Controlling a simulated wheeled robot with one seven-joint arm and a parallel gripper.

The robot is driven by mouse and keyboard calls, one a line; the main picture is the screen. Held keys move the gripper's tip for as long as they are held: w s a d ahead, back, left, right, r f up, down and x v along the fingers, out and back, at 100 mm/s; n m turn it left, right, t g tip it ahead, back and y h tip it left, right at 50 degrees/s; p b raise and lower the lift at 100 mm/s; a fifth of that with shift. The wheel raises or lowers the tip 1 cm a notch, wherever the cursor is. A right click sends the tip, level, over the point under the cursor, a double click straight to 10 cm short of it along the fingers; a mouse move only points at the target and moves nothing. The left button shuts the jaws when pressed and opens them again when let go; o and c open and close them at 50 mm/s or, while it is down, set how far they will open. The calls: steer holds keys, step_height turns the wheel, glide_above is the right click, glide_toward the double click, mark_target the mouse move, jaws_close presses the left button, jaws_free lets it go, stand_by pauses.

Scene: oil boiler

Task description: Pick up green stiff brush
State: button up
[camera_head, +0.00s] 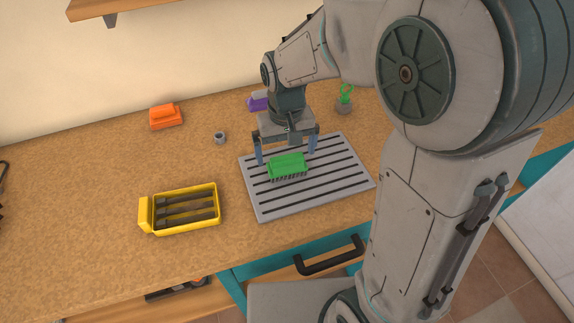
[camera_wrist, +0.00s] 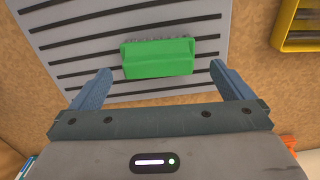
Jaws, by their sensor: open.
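The green stiff brush (camera_head: 288,166) lies on a grey slotted mat (camera_head: 310,202), its dark bristles showing along the lower edge. In the wrist view the brush (camera_wrist: 158,58) shows ahead of and between the fingers, with its bristles on the far side. My gripper (camera_head: 286,153) is open above the far part of the mat, just behind the brush. In the wrist view my gripper's blue fingertips (camera_wrist: 157,76) stand apart on either side, with nothing between them touching the brush.
A yellow tray (camera_head: 150,214) with dark bars stands left of the mat. An orange object (camera_head: 165,117) and a small grey ring-shaped part (camera_head: 219,137) lie farther back. A purple object (camera_head: 258,102) and a green-topped item (camera_head: 345,97) stand behind. The worktop's left front is clear.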

mark_target(287, 157)
step_height(287, 157, down, 4)
steer(key=shift+d+f, duration=0.15)
steer(key=c, duration=0.8)
steer(key=shift+c, duration=0.2)
steer(key=shift+r, duration=0.5)
steer(key=r, duration=0.3)
steer(key=shift+s+d+r, duration=0.25)
steer(key=shift+s+r, duration=0.15)
steer(key=s+d+r, duration=0.6)
steer(key=s, duration=0.3)
steer(key=shift+r, duration=0.15)
